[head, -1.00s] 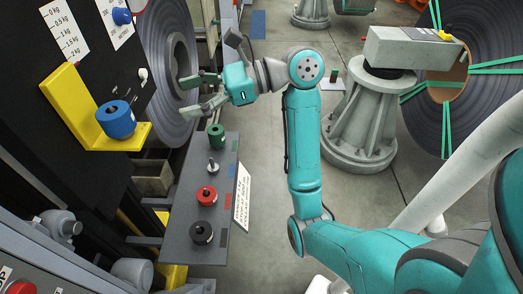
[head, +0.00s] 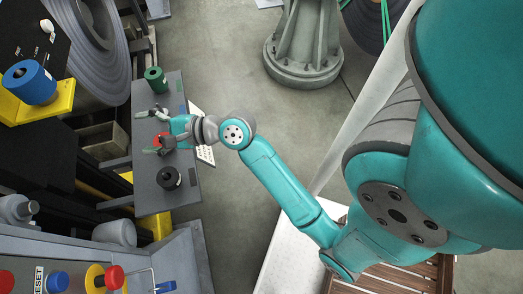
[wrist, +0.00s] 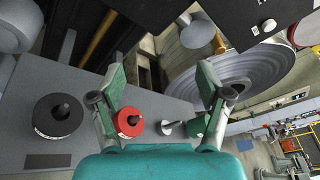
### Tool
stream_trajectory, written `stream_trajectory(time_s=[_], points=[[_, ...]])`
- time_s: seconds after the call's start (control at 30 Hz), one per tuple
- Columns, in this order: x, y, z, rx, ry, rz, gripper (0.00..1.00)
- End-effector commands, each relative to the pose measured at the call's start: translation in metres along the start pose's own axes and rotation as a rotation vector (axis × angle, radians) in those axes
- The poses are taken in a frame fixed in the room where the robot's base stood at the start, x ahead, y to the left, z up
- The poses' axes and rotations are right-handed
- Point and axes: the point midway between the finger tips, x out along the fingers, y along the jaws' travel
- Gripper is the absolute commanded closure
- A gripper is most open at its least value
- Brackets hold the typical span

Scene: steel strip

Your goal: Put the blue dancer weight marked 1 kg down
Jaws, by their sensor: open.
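The blue weight (head: 30,82) sits on the yellow bracket (head: 62,100) at the left of the head view. Any marking on it cannot be read. My gripper (head: 152,132) is open and empty over the grey shelf (head: 150,200), to the right of the bracket and apart from the blue weight. In the wrist view the open fingers (wrist: 160,80) reach over the shelf edge, with the red weight (wrist: 128,122) and a bare metal peg (wrist: 172,127) close by. The blue weight does not show there.
A green weight (head: 155,79) stands at the shelf's far end and a black weight (head: 169,178) at its near end. A large steel coil (head: 95,45) is behind the shelf. A control panel with buttons (head: 57,281) is at the lower left.

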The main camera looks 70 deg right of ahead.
Motion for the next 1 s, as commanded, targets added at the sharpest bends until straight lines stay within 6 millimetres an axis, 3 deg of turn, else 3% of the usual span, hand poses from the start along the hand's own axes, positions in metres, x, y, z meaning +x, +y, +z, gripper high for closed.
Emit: stream_trajectory(time_s=[0.03,0.2,0.5,0.7,1.0], points=[[-0.008,0.021,-0.007,-0.057,0.037,-0.001,0.23],[-0.037,0.070,-0.027,-0.317,0.160,-0.008,0.23],[-0.114,0.137,-0.042,-0.863,0.332,0.063,0.23],[-0.174,0.167,-0.036,-1.276,0.385,0.149,0.23],[-0.258,0.186,-0.005,-1.917,0.348,0.258,0.23]])
